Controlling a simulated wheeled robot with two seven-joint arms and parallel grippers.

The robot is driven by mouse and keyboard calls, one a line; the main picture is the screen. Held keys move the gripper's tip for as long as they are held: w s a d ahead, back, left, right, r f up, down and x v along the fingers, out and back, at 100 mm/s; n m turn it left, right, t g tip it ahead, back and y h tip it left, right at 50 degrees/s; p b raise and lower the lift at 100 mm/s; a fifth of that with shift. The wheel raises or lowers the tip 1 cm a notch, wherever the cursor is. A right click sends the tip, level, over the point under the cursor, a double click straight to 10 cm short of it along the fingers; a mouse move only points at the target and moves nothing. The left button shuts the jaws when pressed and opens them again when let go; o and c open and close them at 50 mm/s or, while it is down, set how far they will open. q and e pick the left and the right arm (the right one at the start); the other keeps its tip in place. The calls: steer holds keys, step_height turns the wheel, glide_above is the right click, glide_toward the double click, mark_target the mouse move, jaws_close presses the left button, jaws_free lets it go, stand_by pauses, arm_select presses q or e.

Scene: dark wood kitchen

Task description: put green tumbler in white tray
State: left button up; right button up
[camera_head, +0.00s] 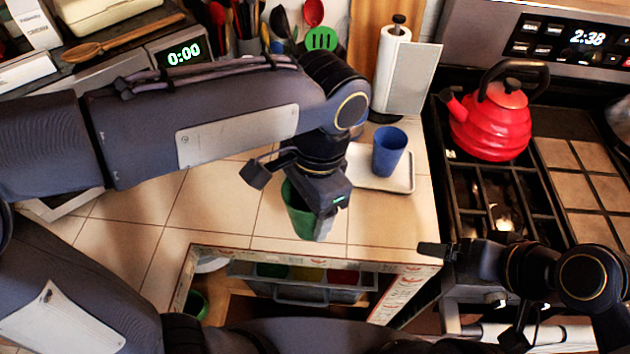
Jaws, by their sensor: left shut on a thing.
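The green tumbler (296,212) is at the middle of the tiled counter, partly hidden by my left gripper (318,222). My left gripper points down and is shut on the tumbler. I cannot tell whether the tumbler touches the counter. The white tray (400,186) lies to the right of it, near the stove. A blue tumbler (389,152) stands upright in the tray. My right gripper (440,250) is at the lower right, in front of the stove edge; its fingers are not clear enough to show their opening.
A red kettle (490,122) stands on the stove at the right. A paper towel holder (393,70) stands behind the tray. An open drawer (305,287) below the counter holds coloured containers. The tiles left of the tumbler (215,205) are clear.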

arm_select(q)
steer(key=w+d+m+t+p, duration=0.2)
steer(key=w+m, duration=1)
steer(key=m, duration=0.5)
steer(key=w+f+p, duration=0.1)
steer(key=w+f, duration=0.2)
steer(key=w, duration=0.1)
steer(key=w+f+p, duration=0.1)
steer(key=w+f, duration=0.2)
steer(key=w, duration=0.1)
steer(key=w+f+p, duration=0.1)
steer(key=w+f, duration=0.2)
steer(key=w, duration=0.2)
steer(key=shift+w+a+f, duration=0.1)
steer(key=shift+a, duration=0.3)
step_height(320, 180, down, 3)
steer(key=shift+w+f+p, duration=0.1)
steer(key=shift+p, duration=0.3)
